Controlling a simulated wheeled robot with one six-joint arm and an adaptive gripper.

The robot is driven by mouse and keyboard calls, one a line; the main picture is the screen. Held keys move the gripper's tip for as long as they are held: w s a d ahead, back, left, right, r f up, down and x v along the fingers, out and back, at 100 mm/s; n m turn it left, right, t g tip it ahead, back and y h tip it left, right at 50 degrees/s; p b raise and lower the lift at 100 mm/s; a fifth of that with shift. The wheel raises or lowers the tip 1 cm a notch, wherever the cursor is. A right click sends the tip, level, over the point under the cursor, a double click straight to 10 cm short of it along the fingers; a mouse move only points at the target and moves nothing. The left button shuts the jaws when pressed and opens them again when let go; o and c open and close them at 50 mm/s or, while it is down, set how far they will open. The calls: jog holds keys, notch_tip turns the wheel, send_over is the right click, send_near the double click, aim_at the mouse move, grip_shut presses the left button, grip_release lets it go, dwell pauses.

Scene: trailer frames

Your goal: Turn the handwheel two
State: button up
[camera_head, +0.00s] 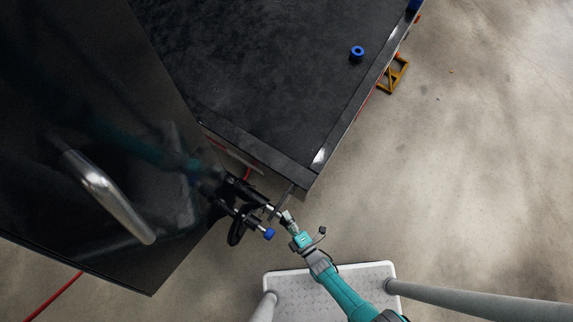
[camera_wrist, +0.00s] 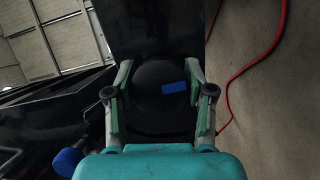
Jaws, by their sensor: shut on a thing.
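A black handwheel (camera_head: 236,234) shows nearly edge-on in the head view, beside the corner of the dark trailer. A blue knob (camera_head: 268,234) sits close to it, and a blue knob (camera_wrist: 67,161) also shows at the lower left of the wrist view. My gripper (camera_head: 285,214) is at the end of the teal arm by this assembly. In the wrist view its two fingers (camera_wrist: 163,84) stand on either side of a dark round part with a blue patch (camera_wrist: 173,88), seemingly the handwheel. The fingertip contact is too dark to make out.
A large glossy black panel (camera_head: 110,150) with a metal bar handle (camera_head: 112,197) stands at left. The dark trailer bed (camera_head: 270,75) carries a small blue-topped part (camera_head: 357,54). A red hose (camera_wrist: 262,70) runs at right in the wrist view. Concrete floor (camera_head: 470,180) is clear at right.

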jog(key=o, duration=1.1)
jog(key=shift+o, duration=0.2)
jog(key=f+v, duration=0.1)
jog(key=v, duration=1)
jog(key=shift+s+d+r, duration=0.2)
jog(key=shift+s+r, duration=0.15)
jog(key=shift+r, duration=0.15)
jog(key=shift+s, duration=0.15)
